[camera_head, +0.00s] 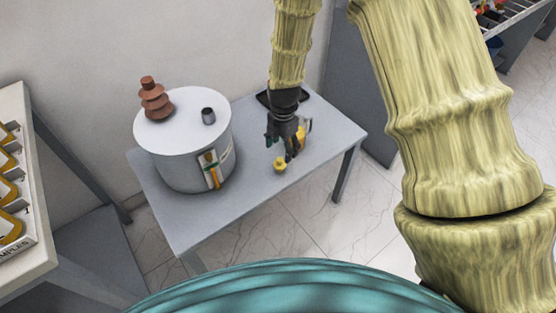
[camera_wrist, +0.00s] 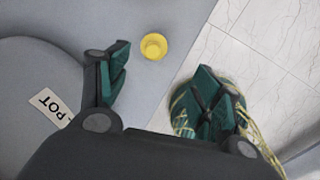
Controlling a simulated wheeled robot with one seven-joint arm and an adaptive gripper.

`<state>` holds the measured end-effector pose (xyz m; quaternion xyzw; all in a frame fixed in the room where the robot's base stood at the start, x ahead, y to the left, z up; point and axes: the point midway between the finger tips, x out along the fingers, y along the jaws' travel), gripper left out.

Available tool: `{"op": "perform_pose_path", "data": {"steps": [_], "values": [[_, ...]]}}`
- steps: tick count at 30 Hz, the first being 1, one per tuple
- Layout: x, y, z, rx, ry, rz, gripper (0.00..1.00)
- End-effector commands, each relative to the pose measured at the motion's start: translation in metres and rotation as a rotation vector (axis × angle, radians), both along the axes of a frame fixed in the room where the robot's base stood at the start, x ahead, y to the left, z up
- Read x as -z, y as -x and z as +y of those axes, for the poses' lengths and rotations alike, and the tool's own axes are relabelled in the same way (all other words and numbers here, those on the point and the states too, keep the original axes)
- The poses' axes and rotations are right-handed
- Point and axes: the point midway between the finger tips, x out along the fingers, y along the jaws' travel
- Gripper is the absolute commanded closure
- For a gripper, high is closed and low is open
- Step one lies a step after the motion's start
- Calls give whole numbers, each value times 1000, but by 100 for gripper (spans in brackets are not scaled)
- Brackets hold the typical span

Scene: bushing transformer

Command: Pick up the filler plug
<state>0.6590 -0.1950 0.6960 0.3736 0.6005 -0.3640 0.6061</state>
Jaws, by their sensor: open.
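The filler plug looks to be the small yellow round piece (camera_head: 280,164) on the grey table, close to its front edge. It also shows in the wrist view (camera_wrist: 153,46), lying just beyond and between my fingers. My gripper (camera_head: 281,146) hangs pointing down above the table, right of the white transformer tank (camera_head: 183,140). In the wrist view my gripper (camera_wrist: 155,95) has its two green-padded fingers spread wide with nothing between them. The plug is apart from both fingers.
A dark tray (camera_head: 284,95) lies at the table's back, behind my arm. The grey table (camera_head: 190,222) is clear at front left. A shelf of yellow samples (camera_head: 12,190) stands left.

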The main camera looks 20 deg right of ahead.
Motion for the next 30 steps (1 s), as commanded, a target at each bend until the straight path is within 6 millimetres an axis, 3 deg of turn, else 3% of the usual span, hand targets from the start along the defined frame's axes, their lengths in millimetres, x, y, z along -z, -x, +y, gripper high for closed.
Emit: {"op": "perform_pose_path", "data": {"steps": [5, 15, 23, 30], "values": [[3, -5, 1, -36, 0, 0, 35], [43, -6, 1, -34, -1, 2, 35], [54, -6, 1, -33, 0, 0, 35], [79, -10, 1, -35, 0, 1, 35]]}}
